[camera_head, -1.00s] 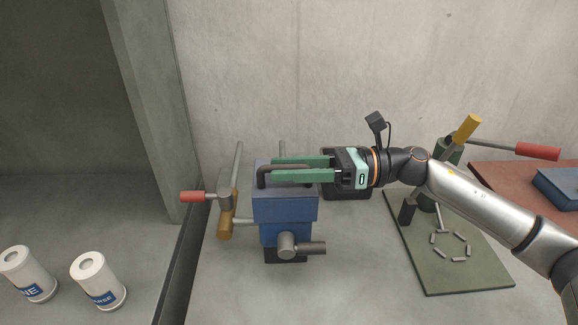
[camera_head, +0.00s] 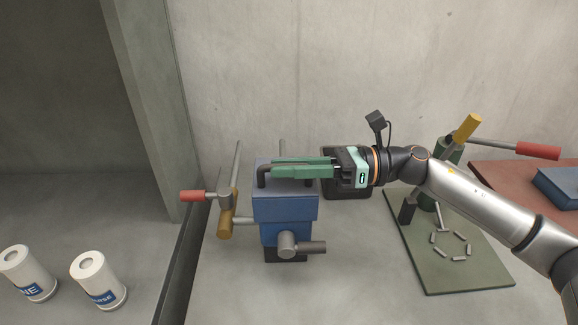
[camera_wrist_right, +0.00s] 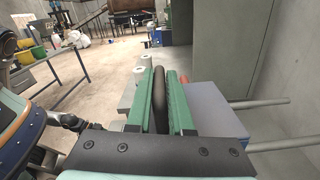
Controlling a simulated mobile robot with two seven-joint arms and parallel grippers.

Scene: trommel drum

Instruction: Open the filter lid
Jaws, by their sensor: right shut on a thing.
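The blue filter box (camera_head: 284,232) stands upright on the grey surface, with pipes at its sides and a stub at its front. Its lid (camera_head: 285,207) sits flat on top, and a dark bar handle (camera_head: 264,176) runs across the lid. My right gripper (camera_head: 290,168) comes in from the right with its green fingers shut on the handle. In the right wrist view the handle (camera_wrist_right: 159,98) shows between the two fingers. The lid (camera_wrist_right: 206,100) is partly hidden there. My left gripper is not in view.
A red-handled lever (camera_head: 194,197) on a brass valve (camera_head: 225,222) stands just left of the box. Two white labelled cartridges (camera_head: 98,279) stand at the lower left.

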